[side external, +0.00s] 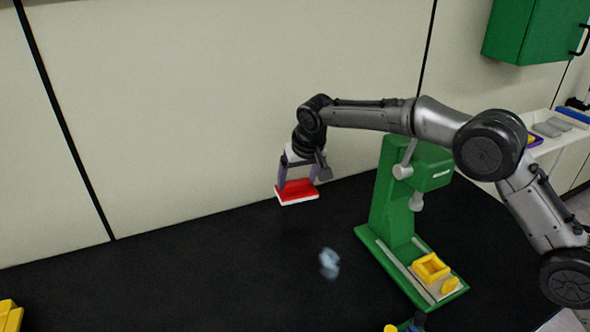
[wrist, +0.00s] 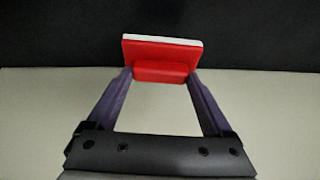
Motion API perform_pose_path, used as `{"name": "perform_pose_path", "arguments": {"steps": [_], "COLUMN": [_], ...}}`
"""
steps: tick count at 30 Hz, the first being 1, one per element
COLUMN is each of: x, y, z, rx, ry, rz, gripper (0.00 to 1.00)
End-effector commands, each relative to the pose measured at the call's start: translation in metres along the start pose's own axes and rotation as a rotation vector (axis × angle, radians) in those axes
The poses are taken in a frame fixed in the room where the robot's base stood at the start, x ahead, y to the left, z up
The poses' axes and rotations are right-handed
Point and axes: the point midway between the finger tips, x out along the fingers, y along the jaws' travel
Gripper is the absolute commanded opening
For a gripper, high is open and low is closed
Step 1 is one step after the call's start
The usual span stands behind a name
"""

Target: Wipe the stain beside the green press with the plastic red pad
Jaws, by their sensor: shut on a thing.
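The red pad (side external: 297,190) has a white underside layer and is held above the black table, near the back wall. My gripper (side external: 298,177) is shut on the pad's red grip. In the wrist view the two purple fingers of my gripper (wrist: 160,77) hold the pad (wrist: 160,53) at its grip block. The pale blue-grey stain (side external: 329,263) lies on the black table, to the left of the green press (side external: 392,200). The pad is up and to the left of the stain in the side view, apart from it.
Yellow parts (side external: 432,268) sit on the press base. A yellow object (side external: 10,314) stands at the lower left edge. A green cabinet (side external: 522,30) hangs at the upper right, above a white shelf (side external: 556,141) with items. The table (side external: 180,270) left of the stain is clear.

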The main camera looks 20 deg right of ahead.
Motion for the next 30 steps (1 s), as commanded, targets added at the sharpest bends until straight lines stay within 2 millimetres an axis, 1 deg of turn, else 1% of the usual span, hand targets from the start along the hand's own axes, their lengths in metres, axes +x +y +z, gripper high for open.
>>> {"name": "perform_pose_path", "arguments": {"steps": [4,8,14,15,18,21,24,27,30], "x": [0.0,-0.008,-0.032,-0.037,-0.052,-0.065,-0.075,-0.083,-0.083], "y": [0.005,0.008,0.016,0.018,0.023,0.027,0.027,0.024,0.021], "z": [0.032,0.065,0.123,0.135,0.163,0.183,0.191,0.19,0.191], "rx": [0.023,0.028,0.006,-0.001,-0.026,-0.055,-0.07,-0.075,-0.079], "ry": [-0.006,-0.011,-0.019,-0.022,-0.027,-0.031,-0.028,-0.014,-0.011], "rz": [0.015,0.021,0.017,0.016,0.011,0.007,0.002,-0.01,-0.013], "gripper": [0.41,0.41,0.41,0.41,0.41,0.41,0.41,0.41,0.41]}}
